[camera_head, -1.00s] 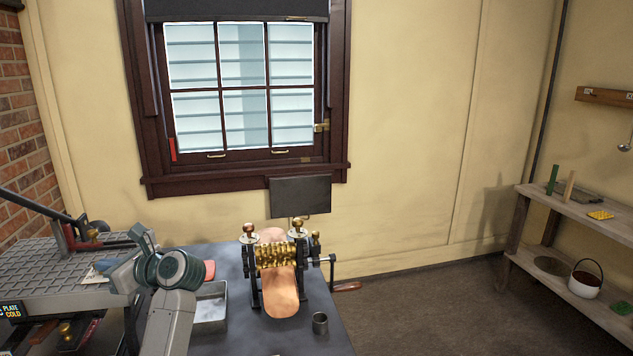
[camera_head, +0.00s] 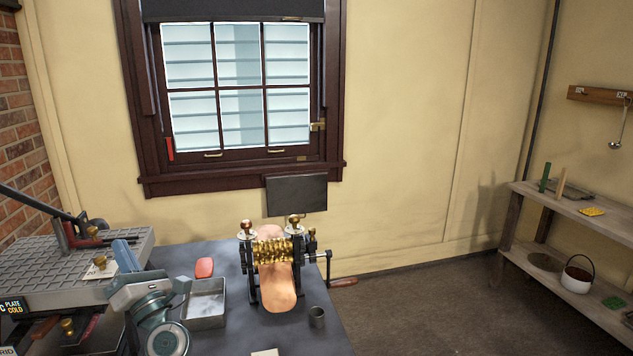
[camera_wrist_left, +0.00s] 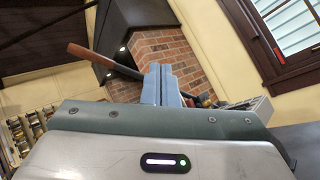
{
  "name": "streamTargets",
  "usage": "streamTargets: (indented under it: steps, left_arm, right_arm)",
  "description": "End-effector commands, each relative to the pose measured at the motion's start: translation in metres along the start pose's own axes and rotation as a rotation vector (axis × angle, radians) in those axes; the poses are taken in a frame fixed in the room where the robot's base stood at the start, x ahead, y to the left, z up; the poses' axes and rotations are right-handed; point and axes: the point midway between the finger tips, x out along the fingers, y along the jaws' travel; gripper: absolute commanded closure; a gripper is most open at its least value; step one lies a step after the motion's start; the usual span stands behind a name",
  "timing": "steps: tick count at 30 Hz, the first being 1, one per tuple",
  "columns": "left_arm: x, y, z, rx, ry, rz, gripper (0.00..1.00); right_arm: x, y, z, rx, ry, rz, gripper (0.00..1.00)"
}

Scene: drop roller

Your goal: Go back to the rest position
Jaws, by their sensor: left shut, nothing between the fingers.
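My left gripper (camera_head: 127,254) is at the lower left of the head view, beside the grey ribbed plate. Its blue-grey fingers point up and away, shut and empty. In the left wrist view the fingers (camera_wrist_left: 160,83) are together with nothing between them, in front of a brick wall. My right gripper is in neither view. The drop roller (camera_head: 272,252) with brass rollers stands on the dark table, to the right of my left gripper and apart from it. A copper-coloured sheet (camera_head: 278,291) lies through it and slopes down in front.
A metal tray (camera_head: 205,310), a red block (camera_head: 204,268) and a small grey cup (camera_head: 317,317) are on the table (camera_head: 240,335). The ribbed plate (camera_head: 45,262) with a lever is at the left. A wooden shelf (camera_head: 560,210) stands far right, with clear floor before it.

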Motion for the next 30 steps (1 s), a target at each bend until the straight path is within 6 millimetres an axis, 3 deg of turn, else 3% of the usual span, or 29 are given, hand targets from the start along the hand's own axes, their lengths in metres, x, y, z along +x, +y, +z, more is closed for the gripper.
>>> streamTargets:
  steps: [3, 7, 10, 13, 19, 24, 30]
  left_arm:
    - [-0.039, -0.008, 0.028, 0.205, -0.260, -0.097, 1.00]
    - [-0.092, -0.024, 0.049, 0.439, -0.535, -0.212, 1.00]
    - [-0.140, -0.040, 0.054, 0.624, -0.741, -0.313, 1.00]
    - [-0.192, -0.054, 0.047, 0.812, -0.941, -0.425, 1.00]
    - [-0.296, -0.066, -0.003, 1.174, -1.319, -0.694, 1.00]
    - [-0.372, -0.046, -0.071, 1.440, -1.603, -0.973, 1.00]
    - [-0.420, -0.005, -0.132, 1.622, -1.808, -1.250, 1.00]
  right_arm:
    - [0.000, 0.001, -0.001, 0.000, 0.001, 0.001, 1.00]
    - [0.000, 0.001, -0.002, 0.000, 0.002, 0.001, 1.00]
    - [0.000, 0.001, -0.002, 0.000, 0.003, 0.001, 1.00]
    - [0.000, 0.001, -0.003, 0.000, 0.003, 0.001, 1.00]
    - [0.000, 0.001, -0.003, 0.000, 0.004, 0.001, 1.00]
    - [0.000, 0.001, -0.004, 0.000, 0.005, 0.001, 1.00]
    - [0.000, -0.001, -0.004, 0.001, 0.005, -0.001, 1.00]
